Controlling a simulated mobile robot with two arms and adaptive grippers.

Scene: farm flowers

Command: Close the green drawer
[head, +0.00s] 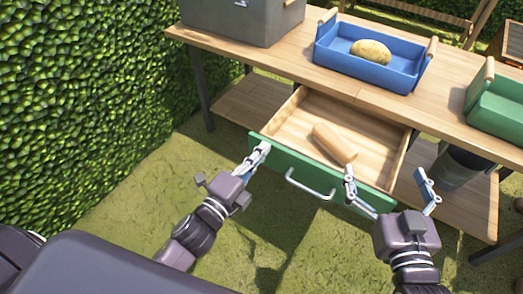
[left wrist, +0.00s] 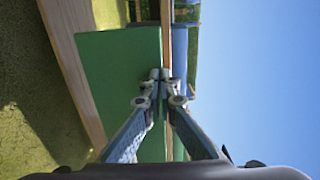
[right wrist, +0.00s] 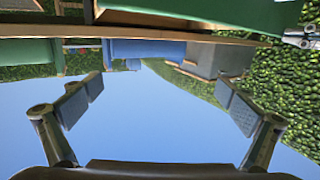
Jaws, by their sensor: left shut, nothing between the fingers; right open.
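The green drawer (head: 283,165) stands pulled out from under the wooden table (head: 350,84), its pale wooden inside showing. A light brown wooden cylinder-like object (head: 333,143) lies in it. The metal handle (head: 310,187) is on the green front. My left gripper (head: 264,150) is shut and empty at the left end of the drawer front. In the left wrist view its fingertips (left wrist: 160,76) are close against the green panel (left wrist: 119,80); I cannot tell if they touch. My right gripper (head: 391,181) is open, with one finger near the right end of the front.
On the table are a grey box (head: 240,22), a blue crate (head: 370,72) with a potato-like item (head: 371,51), and a green crate (head: 497,112). A dark bucket (head: 455,166) stands on the lower shelf (head: 470,203) at right. A hedge (head: 90,90) rises at left.

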